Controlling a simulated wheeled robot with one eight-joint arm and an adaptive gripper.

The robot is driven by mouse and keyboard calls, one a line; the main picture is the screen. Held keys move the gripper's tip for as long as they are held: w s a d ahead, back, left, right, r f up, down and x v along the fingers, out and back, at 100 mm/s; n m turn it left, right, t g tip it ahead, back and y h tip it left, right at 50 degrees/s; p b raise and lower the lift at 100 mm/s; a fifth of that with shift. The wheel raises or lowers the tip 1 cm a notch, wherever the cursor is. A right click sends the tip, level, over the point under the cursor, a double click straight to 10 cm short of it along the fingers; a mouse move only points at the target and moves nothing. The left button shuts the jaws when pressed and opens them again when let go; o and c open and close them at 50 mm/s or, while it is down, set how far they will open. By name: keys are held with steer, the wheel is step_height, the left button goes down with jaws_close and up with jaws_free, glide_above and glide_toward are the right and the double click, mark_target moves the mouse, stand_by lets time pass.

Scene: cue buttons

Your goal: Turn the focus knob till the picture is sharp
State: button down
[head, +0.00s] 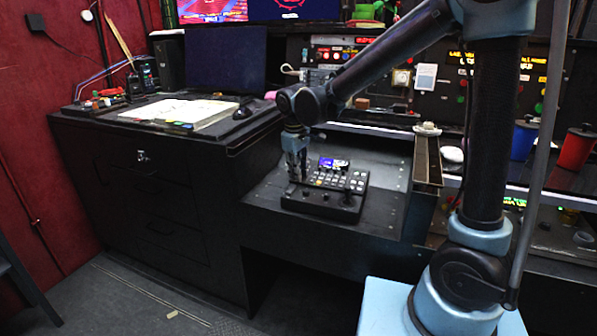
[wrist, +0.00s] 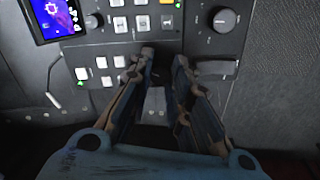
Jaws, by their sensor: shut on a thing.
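The control console (head: 318,209), a black panel with rows of buttons, lies on the dark desk. Its small screen (head: 334,164) is lit blue and purple. In the wrist view the screen (wrist: 60,16) shows a pale ring and a orange-yellow mark on purple; how sharp it is I cannot tell. My gripper (head: 294,178) points down at the console's left part. In the wrist view its fingertips (wrist: 164,54) close on a dark knob, mostly hidden between them. A large dark knob (wrist: 224,20) stands free at the right, and a small one (wrist: 93,20) beside the screen.
White buttons (wrist: 101,62) sit left of the fingers and a slot-like slider (wrist: 216,68) right of them. A cabinet with an open book (head: 190,112) stands at the left. A metal-edged box (head: 428,162) rises right of the console. Blue (head: 523,140) and red cups (head: 576,149) stand farther right.

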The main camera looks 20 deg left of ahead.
steer(key=shift+w, duration=0.1)
steer(key=c, duration=1.4)
jaws_free()
steer(key=shift+c, duration=0.2)
step_height(320, 180, up, 12)
steer(key=s, duration=0.1)
steer(key=shift+s, duration=0.35)
steer(key=shift+a, duration=0.1)
steer(key=shift+c, duration=1.4)
step_height(320, 180, up, 5)
steer(key=m, duration=0.2)
steer(key=f, duration=0.5)
steer(key=w+f, duration=0.1)
steer(key=f, duration=1.1)
steer(key=shift+w, duration=0.3)
